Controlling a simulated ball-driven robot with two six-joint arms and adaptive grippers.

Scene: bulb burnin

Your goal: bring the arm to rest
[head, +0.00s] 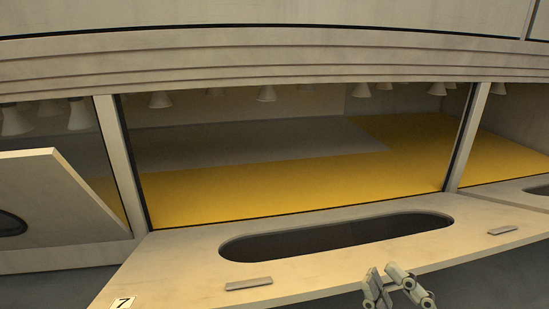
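My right gripper (384,272) shows at the bottom edge, right of centre, in front of the pale shelf's front edge. Its two fingers stand apart with a gap between them, and I see nothing held there. The rest of my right arm is out of the frame. My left gripper and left arm are not in view.
A pale shelf with a long dark oval opening (335,236) and small flat bars (249,284) runs across the front. Behind it is a bay with a yellow floor (300,188) and several hanging white cone-shaped fittings (266,94). A tilted panel (62,200) stands at left.

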